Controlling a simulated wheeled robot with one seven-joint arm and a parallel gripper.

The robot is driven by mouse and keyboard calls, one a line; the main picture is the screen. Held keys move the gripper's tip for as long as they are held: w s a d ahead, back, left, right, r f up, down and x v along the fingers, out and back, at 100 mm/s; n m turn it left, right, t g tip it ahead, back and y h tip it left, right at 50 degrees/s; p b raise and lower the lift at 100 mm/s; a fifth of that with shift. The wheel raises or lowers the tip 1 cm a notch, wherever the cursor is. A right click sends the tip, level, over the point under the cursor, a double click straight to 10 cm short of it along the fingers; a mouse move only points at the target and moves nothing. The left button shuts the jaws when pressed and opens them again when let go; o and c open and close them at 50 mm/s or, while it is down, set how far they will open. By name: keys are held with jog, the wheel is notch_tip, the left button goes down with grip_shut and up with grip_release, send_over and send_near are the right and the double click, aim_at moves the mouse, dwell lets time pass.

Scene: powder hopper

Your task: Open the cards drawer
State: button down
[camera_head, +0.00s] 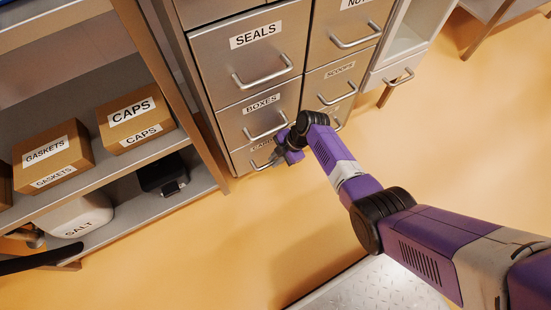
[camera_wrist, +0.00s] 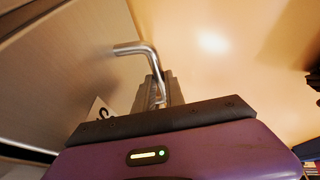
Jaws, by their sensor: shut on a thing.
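The cards drawer (camera_head: 243,160) is the bottom drawer of the left column in the grey cabinet, below the boxes drawer. Its label is partly hidden by my arm. Its front looks about flush with the drawers above, though my arm hides much of it. My gripper (camera_head: 277,159) is low at the drawer front, shut on its bar handle (camera_head: 260,165). In the wrist view the metal handle (camera_wrist: 133,48) bends down between the fingers of my gripper (camera_wrist: 158,92), beside the drawer front (camera_wrist: 60,75).
The boxes drawer (camera_head: 251,119) and the seals drawer (camera_head: 245,55) look shut above. A shelf at left holds a caps box (camera_head: 133,118), a gaskets box (camera_head: 52,158) and a salt container (camera_head: 75,218). The floor (camera_head: 240,240) in front is clear.

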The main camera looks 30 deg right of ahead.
jog(key=s+p, duration=0.9)
jog(key=s, duration=1.6)
jog(key=shift+p, duration=0.4)
jog(key=c, duration=1.4)
grip_release()
jog(key=shift+r, duration=0.1)
jog(key=p+v, duration=0.3)
jog(key=v, duration=0.4)
jog(key=shift+r, duration=0.3)
jog(key=shift+d, duration=0.15)
